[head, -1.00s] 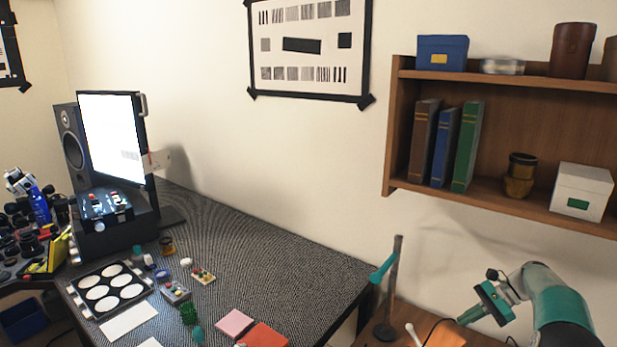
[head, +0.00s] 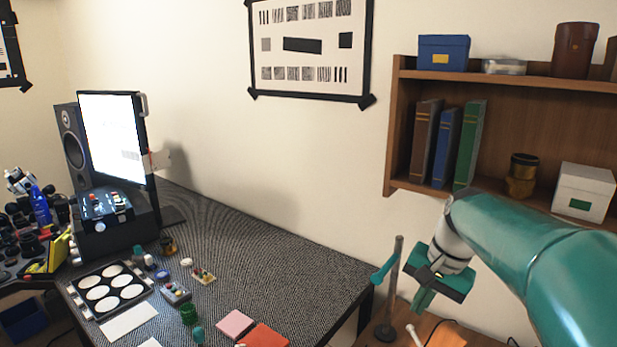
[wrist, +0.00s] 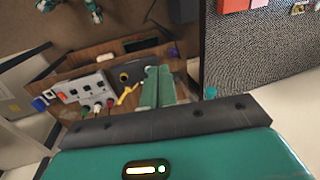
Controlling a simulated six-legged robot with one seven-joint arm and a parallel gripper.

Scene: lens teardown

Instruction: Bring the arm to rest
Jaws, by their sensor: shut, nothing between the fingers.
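My gripper (head: 425,297) hangs in the lower right of the head view, below the wall shelf and to the right of the dark desk. Its fingers point down, and nothing shows between them. In the wrist view the closed teal fingers (wrist: 158,88) sit side by side above a lower wooden surface. My teal arm comes in from the right edge of the head view and covers the shelf's lower right part.
The wooden shelf (head: 440,194) with binders and boxes is just above my arm. A stand with a teal arm (head: 390,290) is close left of my gripper. The textured desk (head: 290,255) lies further left. A grey box with plugs (wrist: 85,91) shows in the wrist view.

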